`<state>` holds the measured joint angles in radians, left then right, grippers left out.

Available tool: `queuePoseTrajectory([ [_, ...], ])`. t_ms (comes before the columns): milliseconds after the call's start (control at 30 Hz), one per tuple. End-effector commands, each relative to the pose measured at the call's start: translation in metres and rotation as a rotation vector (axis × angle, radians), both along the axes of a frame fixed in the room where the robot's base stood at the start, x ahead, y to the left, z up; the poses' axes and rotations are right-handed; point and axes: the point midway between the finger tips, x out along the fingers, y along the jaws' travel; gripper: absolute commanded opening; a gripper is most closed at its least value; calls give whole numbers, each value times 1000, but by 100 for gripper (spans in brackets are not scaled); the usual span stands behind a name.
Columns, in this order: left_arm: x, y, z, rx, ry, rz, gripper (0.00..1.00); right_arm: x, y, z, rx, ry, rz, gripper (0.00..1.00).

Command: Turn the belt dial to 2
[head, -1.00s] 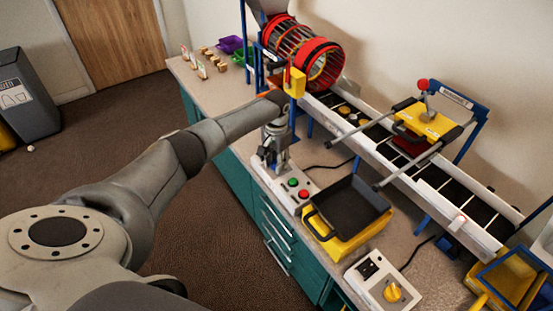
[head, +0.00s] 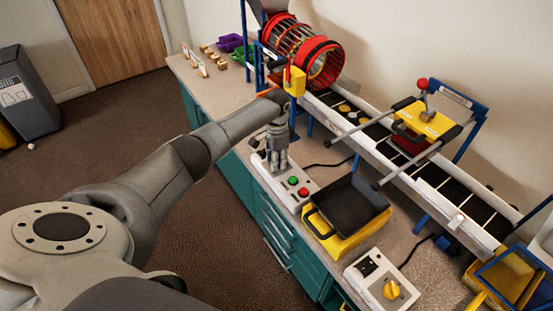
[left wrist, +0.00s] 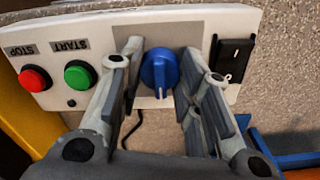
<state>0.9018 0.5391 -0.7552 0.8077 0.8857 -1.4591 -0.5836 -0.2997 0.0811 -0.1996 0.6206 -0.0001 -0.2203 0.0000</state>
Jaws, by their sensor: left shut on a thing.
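A blue dial (left wrist: 160,72) sits on the white control panel (left wrist: 200,22), which also carries a green START button (left wrist: 80,74) and a red STOP button (left wrist: 35,79). My left gripper (left wrist: 161,56) points down over the panel with one finger on each side of the dial, shut on it. In the head view my left gripper (head: 278,166) is at the far end of the panel and hides the dial. I cannot read the dial's setting. My right gripper is not in view.
A second control box (head: 365,270) with a yellow knob (head: 391,289) stands nearer. A black tray on a yellow base (head: 345,243) is right of the panel. The conveyor (head: 440,180) runs behind, with a red drum sieve (head: 320,62) at its far end.

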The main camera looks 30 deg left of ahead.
Motion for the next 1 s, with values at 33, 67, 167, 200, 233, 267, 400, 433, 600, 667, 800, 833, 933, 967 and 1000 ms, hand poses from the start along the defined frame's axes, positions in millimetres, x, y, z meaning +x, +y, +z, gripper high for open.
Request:
queuePoseTrajectory([
  [33, 2, 0, 1, 0, -5, 0, 8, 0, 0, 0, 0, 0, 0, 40],
  [67, 2, 0, 2, 0, -5, -1, 8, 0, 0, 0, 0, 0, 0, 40],
  [167, 2, 0, 2, -1, -6, 0, 8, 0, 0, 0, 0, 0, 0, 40],
  [200, 2, 0, 2, -1, -6, 0, 8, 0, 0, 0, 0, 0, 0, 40],
  [233, 2, 0, 2, -1, -6, 0, 8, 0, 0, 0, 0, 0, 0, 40],
  [267, 2, 0, 2, -1, -6, 0, 8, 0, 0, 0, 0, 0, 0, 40],
  [400, 2, 0, 2, 0, -5, 0, 44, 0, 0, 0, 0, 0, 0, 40],
  [433, 2, 0, 1, 0, -5, 0, 48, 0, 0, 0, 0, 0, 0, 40],
  [600, 1, 0, 1, 0, -3, 0, 54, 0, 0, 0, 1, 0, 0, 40],
  [667, 1, 0, 1, 0, -2, 0, 54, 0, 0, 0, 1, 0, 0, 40],
  [800, 1, 0, 2, 0, -2, 0, 54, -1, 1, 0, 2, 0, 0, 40],
  [833, 1, 0, 3, 0, -2, 0, 54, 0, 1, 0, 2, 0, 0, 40],
  [933, 1, 0, 12, 0, -4, -1, 54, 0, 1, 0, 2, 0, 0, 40],
  [967, 1, 0, 17, -1, -4, -2, 54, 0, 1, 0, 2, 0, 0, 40],
  [1000, 1, 0, 24, 0, -5, -1, 54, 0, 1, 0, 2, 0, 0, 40],
])
